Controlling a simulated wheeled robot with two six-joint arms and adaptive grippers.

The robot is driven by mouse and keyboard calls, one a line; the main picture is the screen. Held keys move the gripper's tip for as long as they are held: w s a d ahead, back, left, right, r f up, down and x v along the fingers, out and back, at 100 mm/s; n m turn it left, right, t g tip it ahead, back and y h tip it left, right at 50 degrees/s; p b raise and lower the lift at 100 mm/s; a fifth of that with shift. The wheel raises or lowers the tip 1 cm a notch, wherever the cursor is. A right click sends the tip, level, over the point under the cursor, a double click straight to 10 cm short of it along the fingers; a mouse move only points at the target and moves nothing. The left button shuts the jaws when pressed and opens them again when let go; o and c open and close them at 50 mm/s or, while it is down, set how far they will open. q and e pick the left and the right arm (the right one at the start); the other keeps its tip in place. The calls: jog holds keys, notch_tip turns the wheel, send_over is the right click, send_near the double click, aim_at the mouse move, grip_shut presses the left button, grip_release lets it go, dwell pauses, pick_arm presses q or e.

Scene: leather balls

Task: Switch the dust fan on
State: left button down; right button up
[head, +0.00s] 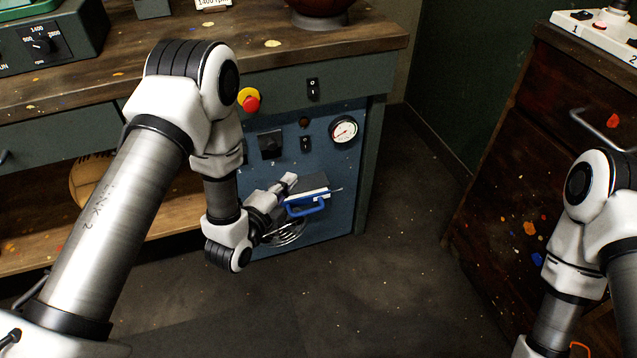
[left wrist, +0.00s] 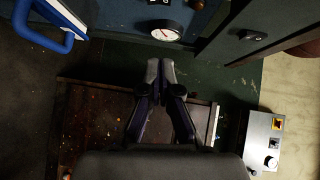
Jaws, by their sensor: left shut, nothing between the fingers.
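My left gripper (head: 290,182) is shut and empty, in front of the blue panel (head: 342,185) under the bench. Its closed fingertips also show in the left wrist view (left wrist: 160,70). The panel carries a small black rocker switch (head: 306,143), a square black control (head: 270,144), a dark round lamp or button (head: 304,122) and a round gauge (head: 343,129). Another black rocker switch (head: 312,88) is on the green front above. No readable label shows which switch is the dust fan's. The gripper appears below the switches, apart from them. My right gripper is out of view.
A blue handle (head: 306,206) juts out beside my left gripper, with a round grille (head: 286,234) below it. A red stop button (head: 249,101) on yellow is near my left arm. A dark drawer cabinet (head: 520,150) stands right. The floor (head: 400,270) between is clear.

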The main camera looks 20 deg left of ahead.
pick_arm(q)
notch_tip(320, 180, down, 2)
jog(key=shift+w+a+f+b, duration=0.1)
jog(key=shift+w+b, duration=0.05)
jog(key=shift+b, duration=0.35)
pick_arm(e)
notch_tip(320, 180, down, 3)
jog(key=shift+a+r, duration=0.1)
pick_arm(q)
jog(key=b, duration=0.3)
send_near(309, 148)
jog(key=w+d, duration=0.2)
jog(key=d, duration=0.2)
jog(key=w+a, duration=0.1)
jog(key=w+b, duration=0.1)
jog(key=w+a+b, duration=0.1)
jog(key=w, duration=0.1)
jog(key=shift+w+a+f, duration=0.1)
jog(key=shift+a+f, duration=0.2)
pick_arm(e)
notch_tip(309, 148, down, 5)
pick_arm(q)
jog(key=shift+f, duration=0.1)
